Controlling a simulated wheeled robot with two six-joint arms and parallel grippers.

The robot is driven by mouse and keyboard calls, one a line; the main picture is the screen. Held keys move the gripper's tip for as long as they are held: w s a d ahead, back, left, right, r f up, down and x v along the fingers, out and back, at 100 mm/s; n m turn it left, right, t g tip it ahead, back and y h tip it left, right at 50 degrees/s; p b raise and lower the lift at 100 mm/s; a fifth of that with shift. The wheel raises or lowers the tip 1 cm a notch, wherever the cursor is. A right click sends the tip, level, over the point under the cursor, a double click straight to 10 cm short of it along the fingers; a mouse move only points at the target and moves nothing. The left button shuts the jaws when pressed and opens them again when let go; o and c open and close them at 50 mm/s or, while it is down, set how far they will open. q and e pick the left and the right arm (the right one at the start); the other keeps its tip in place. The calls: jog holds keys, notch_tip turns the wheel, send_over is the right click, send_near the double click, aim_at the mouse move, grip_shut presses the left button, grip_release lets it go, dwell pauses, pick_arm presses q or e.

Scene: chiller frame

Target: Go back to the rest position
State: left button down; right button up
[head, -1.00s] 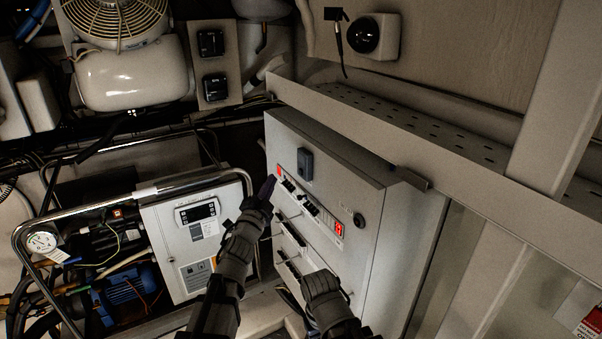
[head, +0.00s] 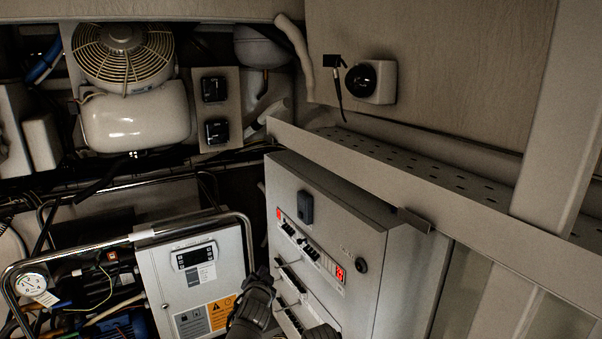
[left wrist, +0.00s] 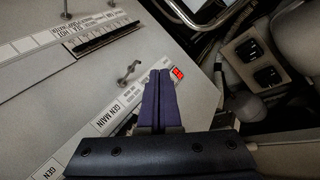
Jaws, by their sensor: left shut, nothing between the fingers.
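My left gripper (head: 262,276) is low in the head view, in front of the gap between the white controller box (head: 190,262) and the grey switch cabinet (head: 325,225). Its fingers are hard to make out there. In the left wrist view the purple fingers of my left gripper (left wrist: 160,74) are together with nothing between them. They point across the cabinet's label strip (left wrist: 112,112), with a red lit display (left wrist: 177,73) just past the tips. A dark part of an arm of mine is cut off at the bottom edge; no right gripper shows.
A bent metal tube rail (head: 90,251) runs around the equipment at left. A perforated ledge (head: 400,165) crosses above the cabinet to the right. A fan (head: 123,50) and white tank (head: 137,120) are at upper left. Sockets (head: 215,90) are on the back panel.

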pick_arm(q)
jog(key=s+d+f+n+g+y+b, duration=0.1)
jog(key=s+d+f+n+g+b, duration=0.15)
jog(key=s+f+g, duration=0.8)
jog(key=s+f, duration=0.2)
jog(key=s, duration=0.3)
jog(key=s+d+f+n+g, duration=0.1)
jog(key=s+f+g, duration=0.1)
jog(key=s, duration=0.4)
jog(key=s+d+f+g, duration=0.1)
jog(key=s+f+g, duration=0.1)
jog(key=s+f, duration=0.2)
jog(key=s, duration=0.2)
jog(key=shift+s+f+b, duration=0.35)
jog(key=shift+s, duration=0.05)
